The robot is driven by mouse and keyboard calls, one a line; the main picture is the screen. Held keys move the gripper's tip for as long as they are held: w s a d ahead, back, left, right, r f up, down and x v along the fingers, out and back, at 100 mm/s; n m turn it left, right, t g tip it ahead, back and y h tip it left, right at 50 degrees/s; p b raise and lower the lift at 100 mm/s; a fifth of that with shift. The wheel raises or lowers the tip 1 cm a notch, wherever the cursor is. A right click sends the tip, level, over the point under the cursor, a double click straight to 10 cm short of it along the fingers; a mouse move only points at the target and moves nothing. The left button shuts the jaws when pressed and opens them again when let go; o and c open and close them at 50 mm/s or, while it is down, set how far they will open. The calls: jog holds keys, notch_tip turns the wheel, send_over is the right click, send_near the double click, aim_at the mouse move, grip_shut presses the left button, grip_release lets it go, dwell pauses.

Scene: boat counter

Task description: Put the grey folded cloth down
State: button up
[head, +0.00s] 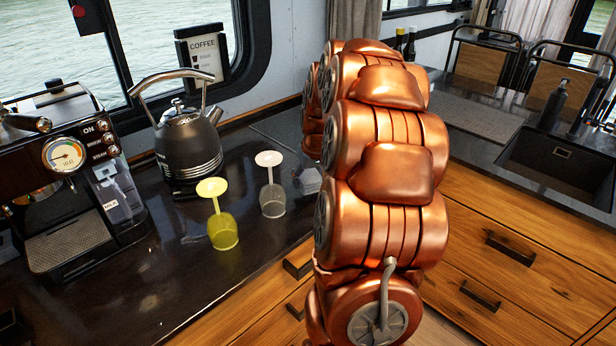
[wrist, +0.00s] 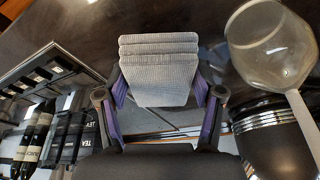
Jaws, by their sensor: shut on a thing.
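The grey folded cloth (wrist: 158,62) shows in the wrist view as a ribbed stack of folded layers. My gripper (wrist: 160,88) is shut on it, with one purple-lined finger at each side. The cloth is over the dark counter (wrist: 85,28); I cannot tell whether it touches it. In the head view my copper arm hides the gripper. A small greyish patch (head: 309,181) beside the arm may be part of the cloth, but I cannot be sure.
A yellow upside-down glass (head: 223,232) and a clear one (head: 272,200) stand left of my arm. Behind them is a dark kettle (head: 187,145), with a coffee machine (head: 75,180) at left. The wrist view shows a rack of tea packets (wrist: 72,130).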

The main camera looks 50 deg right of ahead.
aim_at(308, 180)
jog(key=shift+w+d+f+p, duration=0.1)
jog(key=shift+w+d+p, duration=0.15)
jog(key=shift+w+d, duration=0.45)
jog(key=shift+w+d+f+p, duration=0.1)
jog(key=shift+w+d+p, duration=0.1)
jog(key=shift+w+d, duration=0.4)
jog(key=shift+w, duration=0.2)
jog(key=shift+w, duration=0.2)
notch_tip(308, 180, down, 3)
jog(key=shift+f+p, duration=0.1)
jog(key=shift+p, duration=0.8)
jog(key=shift+f, duration=0.15)
jog(key=shift+f, duration=0.2)
jog(key=o, duration=1.2)
jog(key=shift+r, duration=0.1)
